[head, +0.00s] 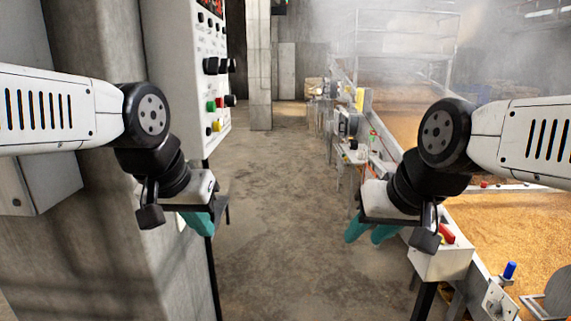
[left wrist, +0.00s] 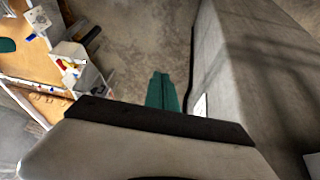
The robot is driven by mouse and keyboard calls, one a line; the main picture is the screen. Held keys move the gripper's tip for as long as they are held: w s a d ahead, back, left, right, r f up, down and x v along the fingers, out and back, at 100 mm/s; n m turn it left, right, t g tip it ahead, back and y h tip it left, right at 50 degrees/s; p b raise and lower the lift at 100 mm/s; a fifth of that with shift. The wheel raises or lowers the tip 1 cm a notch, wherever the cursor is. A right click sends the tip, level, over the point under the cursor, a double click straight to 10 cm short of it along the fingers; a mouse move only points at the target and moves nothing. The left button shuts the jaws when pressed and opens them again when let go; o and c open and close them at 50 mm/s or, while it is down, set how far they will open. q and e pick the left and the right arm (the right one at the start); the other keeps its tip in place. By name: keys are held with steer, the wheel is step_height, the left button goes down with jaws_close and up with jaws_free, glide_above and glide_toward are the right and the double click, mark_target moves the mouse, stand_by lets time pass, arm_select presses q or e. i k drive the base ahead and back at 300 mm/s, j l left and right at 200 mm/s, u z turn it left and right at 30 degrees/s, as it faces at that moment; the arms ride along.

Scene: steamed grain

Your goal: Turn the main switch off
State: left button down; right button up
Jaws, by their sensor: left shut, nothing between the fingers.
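A white control panel (head: 190,75) on the left carries black knobs (head: 212,66), a red button (head: 220,104), and green and yellow buttons. A red switch handle (head: 447,234) sits on a white box (head: 440,262) at the lower right. I cannot read which one is labelled the main switch. My left gripper (head: 200,224) is shut and empty below the panel, apart from it; its teal fingers also show together in the left wrist view (left wrist: 160,92). My right gripper (head: 372,233) points down left of the red-handled box, its two teal fingers apart.
A concrete pillar (head: 110,240) stands at the left. A long bed of grain (head: 520,220) with side rails runs along the right, with a blue knob (head: 510,270) in front. Steam hangs at the back. The floor between is clear.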

mark_target(445, 233)
steer(key=z, duration=1.25)
steer(key=i+j, duration=0.15)
steer(key=i, duration=0.4)
steer(key=i+j, duration=0.2)
steer(key=i, duration=0.4)
steer(key=i+j, duration=0.15)
steer(key=i, duration=0.4)
steer(key=i+j, duration=0.2)
steer(key=i, duration=0.4)
